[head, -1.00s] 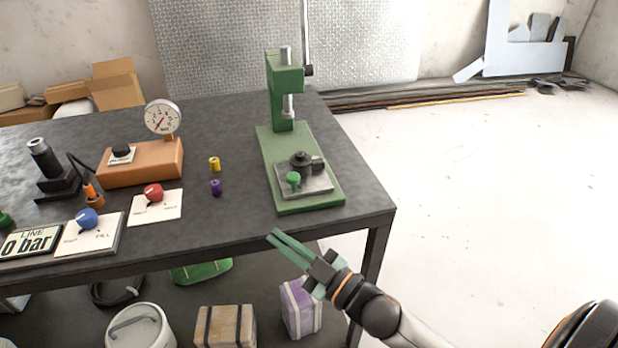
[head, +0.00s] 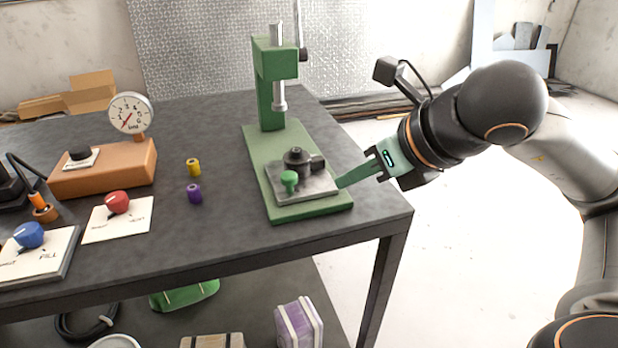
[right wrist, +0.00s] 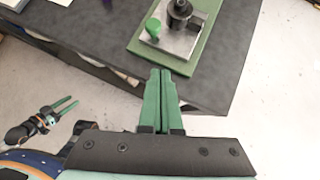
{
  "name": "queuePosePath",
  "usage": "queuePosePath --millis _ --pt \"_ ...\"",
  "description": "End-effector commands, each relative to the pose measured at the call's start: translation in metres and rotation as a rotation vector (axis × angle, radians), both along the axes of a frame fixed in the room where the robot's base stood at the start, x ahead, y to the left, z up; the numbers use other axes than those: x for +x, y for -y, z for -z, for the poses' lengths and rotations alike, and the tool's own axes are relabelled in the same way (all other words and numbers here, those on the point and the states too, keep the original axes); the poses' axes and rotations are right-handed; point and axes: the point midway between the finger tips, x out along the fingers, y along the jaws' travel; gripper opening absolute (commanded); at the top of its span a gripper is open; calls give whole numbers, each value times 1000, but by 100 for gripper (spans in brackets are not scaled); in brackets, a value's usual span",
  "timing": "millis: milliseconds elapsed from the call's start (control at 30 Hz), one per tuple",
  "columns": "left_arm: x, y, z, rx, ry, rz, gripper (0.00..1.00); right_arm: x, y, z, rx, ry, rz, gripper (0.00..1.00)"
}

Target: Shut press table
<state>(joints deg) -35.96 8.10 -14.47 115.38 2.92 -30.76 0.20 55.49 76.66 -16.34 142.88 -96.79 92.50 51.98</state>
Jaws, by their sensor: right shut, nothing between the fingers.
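The green press (head: 272,85) stands at the table's right end, its ram above a long green base (head: 256,150). On the base's front part lies a grey press table (head: 313,188) with a green knob (head: 289,178) and a dark round fixture (head: 296,157). My right gripper (head: 340,184) is shut and empty, its tips at the press table's right edge; I cannot tell if they touch. In the right wrist view, the shut fingers (right wrist: 160,72) point toward the base and grey plate (right wrist: 172,40). My left gripper (right wrist: 66,104) shows there at the left, fingers apart, away from the press.
A yellow (head: 194,167) and a purple cylinder (head: 195,193) stand left of the press. Further left are an orange gauge block (head: 105,170) and knob panels (head: 118,222). The dark table (head: 225,225) ends just right of the press. Boxes lie on the lower shelf.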

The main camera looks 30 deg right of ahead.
Motion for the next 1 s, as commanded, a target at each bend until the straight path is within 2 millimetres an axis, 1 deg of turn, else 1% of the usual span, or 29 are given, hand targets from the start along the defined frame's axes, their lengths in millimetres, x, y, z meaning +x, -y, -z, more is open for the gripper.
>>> queuePosePath --millis 33,100,233,367,500,600,733,800,900,1000 --pt "1 0 2 0 1 2 50 0 8 -3 -24 22 31 0" --pt "2 1 0 0 4 2 50 0 14 -5 -40 32 55 0" --pt "3 1 -5 -1 6 3 50 6 14 -1 -42 30 59 0" --pt "3 1 -12 -2 11 2 50 17 13 11 -42 25 57 0" --pt "3 -1 -18 -1 18 -3 50 35 11 29 -40 24 55 0" --pt "-2 -4 -10 4 7 -8 50 51 9 48 -37 26 53 0" --pt "-8 -5 -3 8 -14 -7 50 71 7 66 -37 28 54 0" --pt "-9 -6 -9 10 -16 -9 50 82 7 62 -36 32 54 0" --pt "-7 -8 -13 11 -7 -13 50 95 5 63 -36 31 54 0" --pt "-5 -10 -16 12 5 -19 50 104 5 64 -37 30 53 0"
